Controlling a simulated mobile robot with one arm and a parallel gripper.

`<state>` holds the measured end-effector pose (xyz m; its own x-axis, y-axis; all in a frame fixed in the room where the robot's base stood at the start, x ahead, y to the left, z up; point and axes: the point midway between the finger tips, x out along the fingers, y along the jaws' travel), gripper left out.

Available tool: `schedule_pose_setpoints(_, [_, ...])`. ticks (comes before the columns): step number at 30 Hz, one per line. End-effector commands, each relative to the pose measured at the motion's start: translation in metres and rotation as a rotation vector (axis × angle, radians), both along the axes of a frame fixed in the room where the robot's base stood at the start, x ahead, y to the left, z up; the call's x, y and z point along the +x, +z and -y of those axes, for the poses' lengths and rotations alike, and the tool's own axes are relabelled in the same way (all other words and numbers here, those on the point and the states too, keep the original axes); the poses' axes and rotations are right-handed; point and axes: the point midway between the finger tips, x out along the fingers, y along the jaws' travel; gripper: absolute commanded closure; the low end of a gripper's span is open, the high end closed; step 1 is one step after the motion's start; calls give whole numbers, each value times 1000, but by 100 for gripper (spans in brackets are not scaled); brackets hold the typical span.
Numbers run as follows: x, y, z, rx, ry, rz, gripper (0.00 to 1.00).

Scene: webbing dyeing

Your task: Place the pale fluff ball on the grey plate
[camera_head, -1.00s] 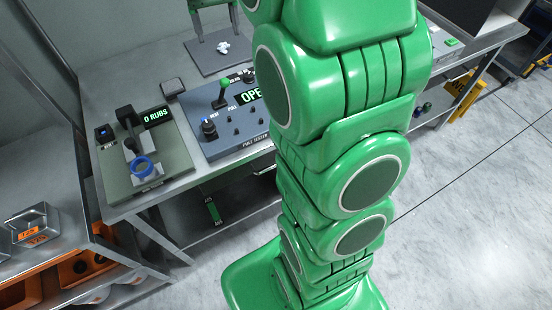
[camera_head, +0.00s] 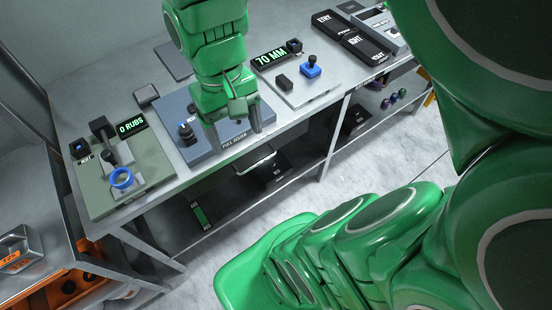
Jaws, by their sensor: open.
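The grey plate (camera_head: 172,60) lies on the back of the metal workbench. My arm covers its right part. No pale fluff ball shows now; that part of the plate is hidden behind my arm. My gripper (camera_head: 236,134) points down over the front of the blue-grey control panel (camera_head: 176,122). Its two fingers are apart, and nothing shows between them.
A green-grey panel (camera_head: 152,186) with a blue ring (camera_head: 121,178) and a lever stands at left. A "70 MM" panel (camera_head: 318,92) with a blue knob block stands right of my gripper. Dark labelled boxes (camera_head: 345,30) are at back right. Bare bench shows in front of them.

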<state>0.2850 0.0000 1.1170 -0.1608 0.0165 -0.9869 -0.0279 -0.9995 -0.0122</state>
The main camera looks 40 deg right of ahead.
Motion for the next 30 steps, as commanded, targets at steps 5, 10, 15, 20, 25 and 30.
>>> schedule_pose_setpoints(5, [-41, -9, 5, -25, 7, 19, 25])
schedule_pose_setpoints(10, [-61, -19, 4, -23, 16, 10, 25])
schedule_pose_setpoints(15, [-65, -21, 4, -21, 20, 9, 25])
schedule_pose_setpoints(20, [-65, -21, 3, -20, 21, 9, 25])
schedule_pose_setpoints(25, [-65, -21, 3, -19, 22, 8, 25])
schedule_pose_setpoints(30, [-65, -21, 3, -19, 22, 8, 25])
